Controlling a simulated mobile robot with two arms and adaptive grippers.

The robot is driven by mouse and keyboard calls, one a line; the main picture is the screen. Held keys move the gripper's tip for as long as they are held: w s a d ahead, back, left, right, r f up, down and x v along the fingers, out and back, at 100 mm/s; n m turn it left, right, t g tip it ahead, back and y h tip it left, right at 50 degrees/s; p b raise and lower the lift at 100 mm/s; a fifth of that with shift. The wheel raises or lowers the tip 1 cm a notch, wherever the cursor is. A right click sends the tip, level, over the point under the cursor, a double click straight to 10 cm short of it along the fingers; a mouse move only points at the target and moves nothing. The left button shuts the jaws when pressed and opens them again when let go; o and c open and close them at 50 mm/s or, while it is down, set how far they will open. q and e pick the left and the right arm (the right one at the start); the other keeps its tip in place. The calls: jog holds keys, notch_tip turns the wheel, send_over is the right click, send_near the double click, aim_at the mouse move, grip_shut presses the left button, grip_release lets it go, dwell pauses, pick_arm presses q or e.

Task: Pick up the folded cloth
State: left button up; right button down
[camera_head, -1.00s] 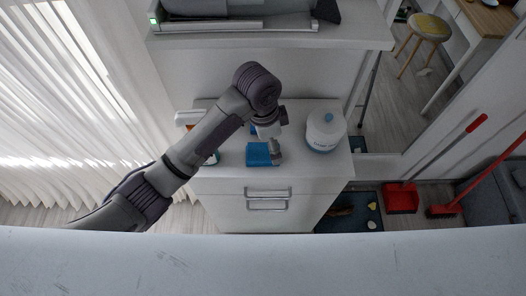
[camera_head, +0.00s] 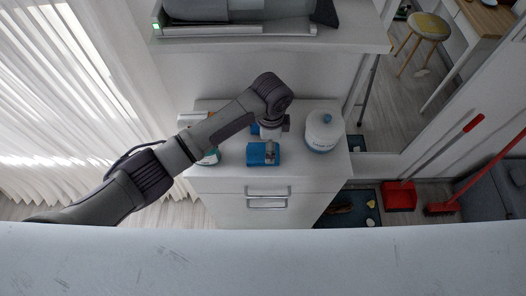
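The folded cloth (camera_head: 256,156) is a small blue block-like bundle on top of the white cabinet (camera_head: 318,168), near its front edge. My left arm comes in from the left and reaches over the cabinet. My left gripper (camera_head: 270,151) points down at the cloth, and its fingers overlap the cloth's right part in this view. The gripper and wrist hide part of the cloth. The fingers are too small to tell whether they are open, or whether they touch the cloth. My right gripper is not in view.
A partly hidden container (camera_head: 210,157) stands to the left, behind my arm. A higher shelf (camera_head: 360,37) carrying a dark machine (camera_head: 238,10) lies behind. The cabinet front has metal handles (camera_head: 267,191).

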pick_arm(q)
jog(key=f, duration=0.2)
jog(key=f+p, duration=0.1)
jog(key=shift+s+a+f, duration=0.1)
jog(key=shift+s+f, duration=0.15)
jog(key=shift+f, duration=0.5)
jog(key=shift+c, duration=0.2)
jog(key=c, duration=1.2)
notch_tip(320, 180, up, 10)
jog(key=shift+r+b, duration=0.1)
jog(key=shift+b, duration=0.75)
